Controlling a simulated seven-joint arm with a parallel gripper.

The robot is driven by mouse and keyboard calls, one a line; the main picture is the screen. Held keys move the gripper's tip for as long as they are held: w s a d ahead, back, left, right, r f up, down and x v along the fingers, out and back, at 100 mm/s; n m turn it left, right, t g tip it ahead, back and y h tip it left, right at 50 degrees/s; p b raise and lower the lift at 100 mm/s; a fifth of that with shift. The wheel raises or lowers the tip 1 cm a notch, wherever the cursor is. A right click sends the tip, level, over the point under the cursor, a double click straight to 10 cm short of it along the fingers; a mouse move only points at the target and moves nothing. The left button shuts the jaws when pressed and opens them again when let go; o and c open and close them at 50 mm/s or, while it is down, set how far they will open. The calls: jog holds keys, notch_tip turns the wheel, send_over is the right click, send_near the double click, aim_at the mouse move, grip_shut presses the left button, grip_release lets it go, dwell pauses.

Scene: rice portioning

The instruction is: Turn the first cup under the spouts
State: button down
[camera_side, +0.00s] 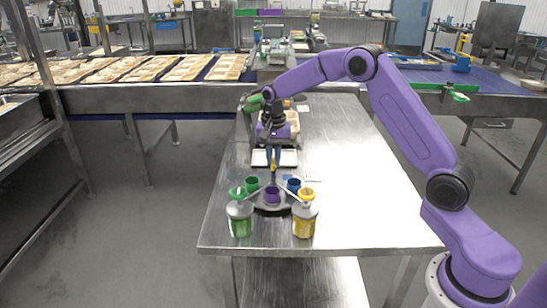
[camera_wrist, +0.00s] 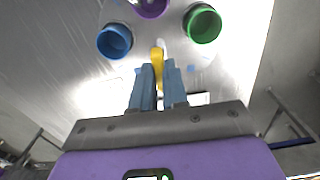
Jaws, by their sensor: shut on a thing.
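My gripper (camera_side: 273,163) points down behind the dark round turntable (camera_side: 258,206). Its blue fingers are shut on a yellow upright handle (camera_wrist: 157,56), seen between the fingertips in the wrist view. A purple cup (camera_side: 272,196) stands at the turntable's front, between two dispensers. A green cup (camera_side: 252,184) stands at back left and a blue cup (camera_side: 294,185) at back right. The wrist view also shows the purple cup (camera_wrist: 150,8), blue cup (camera_wrist: 114,41) and green cup (camera_wrist: 203,24). Grey spouts slant inward from the dispensers; whether their tips are over the purple cup is too small to tell.
A green-topped dispenser (camera_side: 240,218) and a yellow-topped dispenser (camera_side: 304,218) stand at the front of the metal table (camera_side: 350,205). A white tray (camera_side: 262,158) lies behind the gripper. The table's right side is clear. Filled trays line a conveyor at back left.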

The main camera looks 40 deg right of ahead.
jog(key=shift+m, duration=6.2)
jog(key=shift+d+m, duration=0.1)
jog(key=shift+m, duration=0.5)
jog(key=c, duration=1.1)
grip_release()
jog(key=shift+c, duration=0.2)
notch_tip(320, 180, up, 17)
jog(key=shift+r, duration=0.2)
